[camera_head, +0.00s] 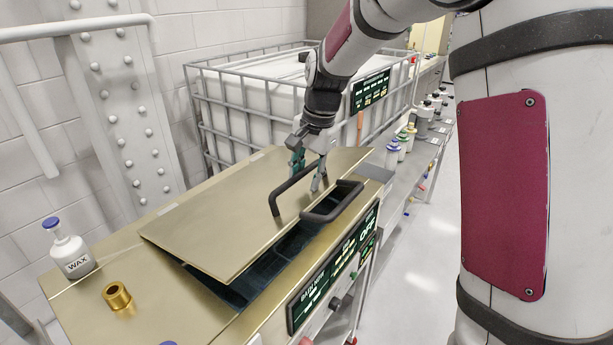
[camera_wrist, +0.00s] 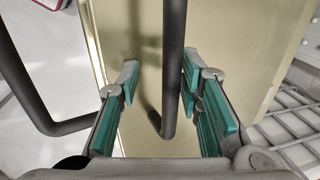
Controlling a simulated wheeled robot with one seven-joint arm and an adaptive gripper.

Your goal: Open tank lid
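The tank (camera_head: 165,318) is a brass-coloured bench box. Its flat lid (camera_head: 225,220) carries a black bar handle (camera_head: 289,190). A dark gap (camera_head: 245,283) shows along the lid's front edge, so the lid stands slightly open. My gripper (camera_head: 307,180) is over the lid at this handle. In the wrist view, the handle bar (camera_wrist: 173,60) runs between my gripper's (camera_wrist: 158,85) teal-padded fingers, close to the right finger. A clear space remains on the left, so the fingers are open around the bar. I cannot tell whether the right finger touches it.
A second black handle (camera_head: 335,203) stands at the front edge, also at left in the wrist view (camera_wrist: 35,105). A WAX bottle (camera_head: 71,252) and brass ring (camera_head: 117,295) are on the left top. A caged white container (camera_head: 245,100) stands behind. Display panels (camera_head: 335,270) line the front.

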